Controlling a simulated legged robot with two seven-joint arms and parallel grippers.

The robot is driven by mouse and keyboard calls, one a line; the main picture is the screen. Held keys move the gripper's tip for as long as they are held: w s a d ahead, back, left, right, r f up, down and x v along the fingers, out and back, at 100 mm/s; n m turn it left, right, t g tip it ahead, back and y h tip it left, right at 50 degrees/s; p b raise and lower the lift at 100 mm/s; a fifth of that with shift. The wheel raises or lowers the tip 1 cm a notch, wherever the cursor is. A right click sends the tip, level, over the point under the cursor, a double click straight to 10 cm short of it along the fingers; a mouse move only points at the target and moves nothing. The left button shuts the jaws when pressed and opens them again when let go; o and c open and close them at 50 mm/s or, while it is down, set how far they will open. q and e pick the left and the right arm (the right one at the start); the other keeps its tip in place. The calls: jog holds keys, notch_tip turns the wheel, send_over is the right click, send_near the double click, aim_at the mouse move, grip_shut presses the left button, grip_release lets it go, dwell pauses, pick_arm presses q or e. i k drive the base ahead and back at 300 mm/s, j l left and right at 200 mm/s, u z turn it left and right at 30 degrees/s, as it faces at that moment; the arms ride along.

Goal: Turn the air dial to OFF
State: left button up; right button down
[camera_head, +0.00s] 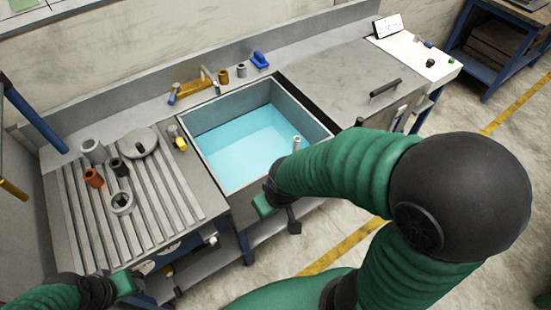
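I cannot make out a labelled air dial or an OFF mark. A small black knob (430,62) sits on the white panel (400,48) at the far right, and another small dark knob (360,121) shows on the bench front beside my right arm; I cannot tell whether either is the air dial. My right gripper (279,211) is low in front of the sink's front edge, far from the white panel; its fingers are partly hidden by the arm. My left gripper (135,283) is at the lower left, below the ribbed drainboard's front edge. I cannot see whether either is open.
A sink (215,177) of blue water fills the bench middle, with a brass tap (190,91) behind. Several cups and a round lid (138,142) stand on the ribbed drainboard (180,205). Floor is open at right.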

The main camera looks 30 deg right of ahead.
aim_at(137, 274)
jog(key=k+l+z, duration=0.15)
jog(key=z, duration=0.8)
jog(key=i+j+z, duration=0.1)
jog(key=j+u, duration=0.15)
jog(key=u, duration=1.85)
jog(key=k+j, duration=0.1)
jog(key=j, duration=0.7)
jog(key=j+u, duration=0.15)
jog(key=j, duration=0.65)
jog(key=k, duration=0.05)
